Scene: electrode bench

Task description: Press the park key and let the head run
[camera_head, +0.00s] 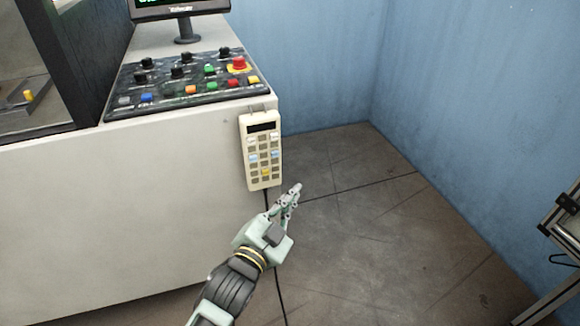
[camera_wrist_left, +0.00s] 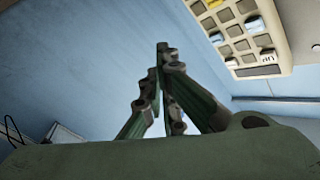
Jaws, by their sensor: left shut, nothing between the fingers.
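A cream handheld keypad (camera_head: 261,150) hangs on the right end of the white machine cabinet, with a dark display at its top and rows of white, blue, grey and yellow keys. My left gripper (camera_head: 295,190) is shut and empty, just below and to the right of the keypad's lower end, with a gap seen between them. In the left wrist view the shut fingertips (camera_wrist_left: 162,48) point up, and the keypad (camera_wrist_left: 243,32) is at the upper right, apart from them. I cannot read which key is the park key. The right gripper is not in view.
A sloped control panel (camera_head: 185,84) with coloured buttons and a red emergency stop (camera_head: 239,63) tops the white cabinet (camera_head: 120,200). A monitor (camera_head: 180,8) stands behind it. A cable hangs below the keypad. Grey floor (camera_head: 370,240) to the right is clear up to a metal frame (camera_head: 565,240).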

